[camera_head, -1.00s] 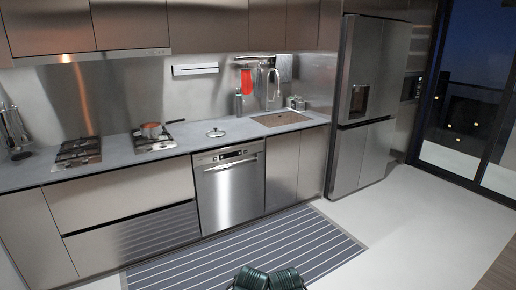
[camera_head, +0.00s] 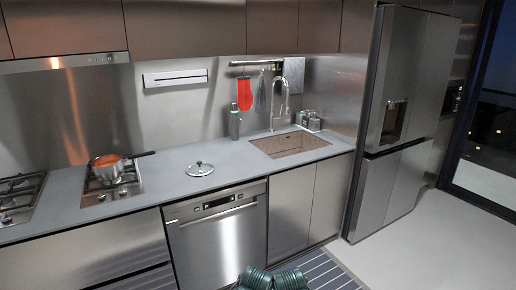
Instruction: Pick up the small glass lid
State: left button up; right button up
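The small glass lid (camera_head: 200,169) lies on the grey countertop (camera_head: 225,163), above the dishwasher and left of the sink. It is round and clear, with a dark knob on top. Nothing touches it. Two dark green ribbed parts of mine show at the bottom edge. Neither gripper is in view.
The sink (camera_head: 290,144) is to the right, with a grey bottle (camera_head: 234,122) behind. The dishwasher (camera_head: 218,228) is below. The striped runner (camera_head: 320,272) and open floor lie in front.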

aim_at(199, 169)
jog(key=i+u, duration=0.25)
jog(key=i, duration=0.15)
jog(key=i+l+u, duration=0.2)
jog(key=i, duration=0.25)
jog(key=i+l+u, duration=0.25)
jog(key=i, duration=0.15)
jog(key=i+l+u, duration=0.9)
